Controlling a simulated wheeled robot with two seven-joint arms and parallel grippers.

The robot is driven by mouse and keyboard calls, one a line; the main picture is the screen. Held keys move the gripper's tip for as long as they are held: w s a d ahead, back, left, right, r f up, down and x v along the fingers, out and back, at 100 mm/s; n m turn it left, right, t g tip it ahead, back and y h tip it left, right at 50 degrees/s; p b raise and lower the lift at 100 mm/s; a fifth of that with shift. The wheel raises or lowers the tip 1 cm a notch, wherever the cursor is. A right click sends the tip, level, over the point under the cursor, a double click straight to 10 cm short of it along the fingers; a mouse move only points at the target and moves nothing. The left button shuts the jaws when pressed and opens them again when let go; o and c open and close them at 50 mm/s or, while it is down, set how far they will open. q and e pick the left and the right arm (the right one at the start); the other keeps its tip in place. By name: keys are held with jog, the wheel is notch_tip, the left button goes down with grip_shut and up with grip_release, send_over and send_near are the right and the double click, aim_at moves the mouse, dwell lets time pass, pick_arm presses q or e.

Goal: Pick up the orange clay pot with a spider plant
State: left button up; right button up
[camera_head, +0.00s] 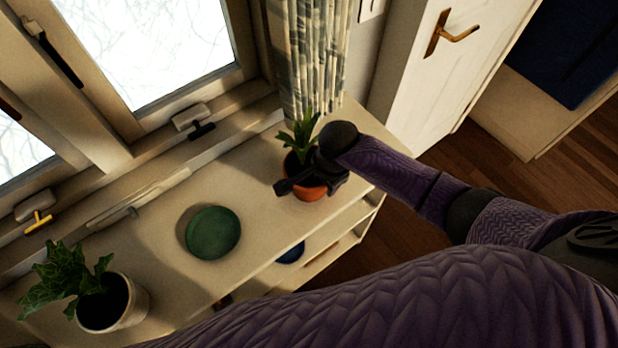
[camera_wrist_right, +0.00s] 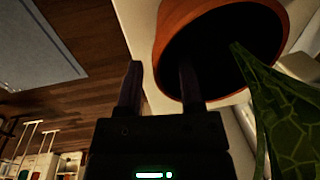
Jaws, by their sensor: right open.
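The orange clay pot (camera_head: 313,194) stands upright near the far right end of the shelf top, with the green spider plant (camera_head: 300,130) rising from it. My right gripper (camera_head: 287,187) is at the pot, its dark body covering part of the pot's side and rim. In the right wrist view the pot (camera_wrist_right: 178,18) shows its rim and dark inside, with a green leaf (camera_wrist_right: 285,110) at the right. The open fingers (camera_wrist_right: 160,82) appear on either side of the rim, one outside and one over the dark opening. Contact cannot be told. My left gripper is out of view.
A green round dish (camera_head: 213,232) lies on the shelf top (camera_head: 160,245). A pale pot with a leafy plant (camera_head: 128,305) stands at the lower left. A window (camera_head: 150,45) and curtain (camera_head: 316,50) border the back. A white door (camera_head: 425,90) is at the right.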

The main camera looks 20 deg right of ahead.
grip_shut()
jog(key=shift+r, duration=0.1)
dwell(1.2)
